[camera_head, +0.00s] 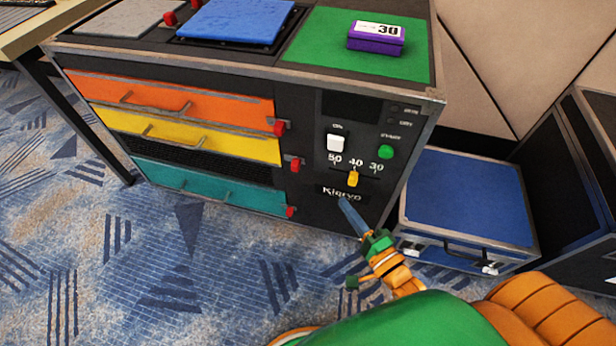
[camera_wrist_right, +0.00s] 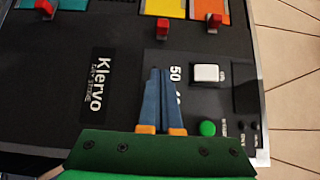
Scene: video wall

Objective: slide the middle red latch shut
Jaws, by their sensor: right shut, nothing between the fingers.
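The middle red latch (camera_head: 295,164) sits at the right end of the yellow drawer (camera_head: 190,137) on the black cabinet front. It also shows near the top of the right wrist view (camera_wrist_right: 162,28). I cannot tell how far it is slid. The upper red latch (camera_head: 279,128) is by the orange drawer, the lower one (camera_head: 291,211) by the teal drawer. My right gripper (camera_head: 343,201) is shut and empty, its blue fingers together in front of the control panel, below and right of the middle latch and apart from it. My left gripper is out of view.
The panel beside the latches has a white switch (camera_head: 335,143), a yellow slider (camera_head: 353,179) and a green button (camera_head: 386,152). A blue-topped case (camera_head: 470,195) stands right of the cabinet. Carpet in front is clear.

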